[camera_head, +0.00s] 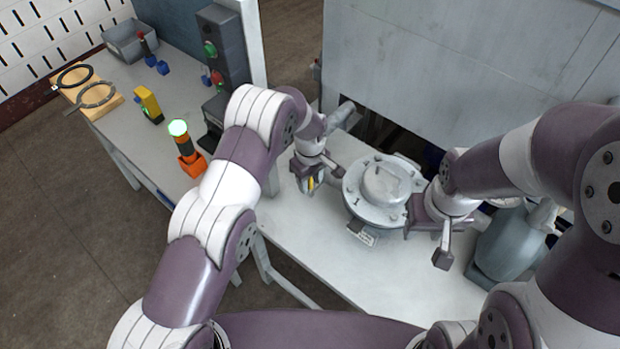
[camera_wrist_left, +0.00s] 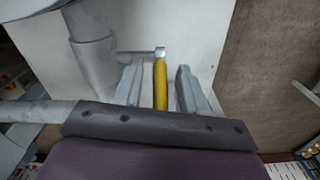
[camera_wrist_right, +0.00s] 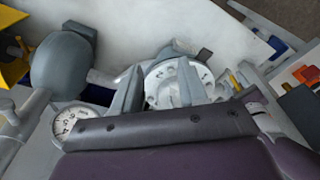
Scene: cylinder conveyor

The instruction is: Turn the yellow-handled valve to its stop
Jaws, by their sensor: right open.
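The yellow valve handle (camera_wrist_left: 160,85) is a slim lever hanging from a short grey stem (camera_wrist_left: 135,55) beside a grey pipe (camera_wrist_left: 95,58). In the head view only a bit of the yellow handle (camera_head: 311,184) shows, mostly hidden by my left gripper (camera_head: 312,186). In the left wrist view my left gripper (camera_wrist_left: 160,90) is open, with the handle between its fingers. A gap shows on the handle's right side; contact on the left side is unclear. My right gripper (camera_head: 430,245) is open and empty beside the flanged housing, which shows between its fingers (camera_wrist_right: 172,90).
The round flanged housing (camera_head: 383,187) stands on the white table between my grippers. A grey vessel (camera_head: 505,240) stands at right, a large grey cabinet (camera_head: 460,60) behind. In the right wrist view a dial gauge (camera_wrist_right: 72,125) shows. The left table holds a lit signal lamp (camera_head: 184,145).

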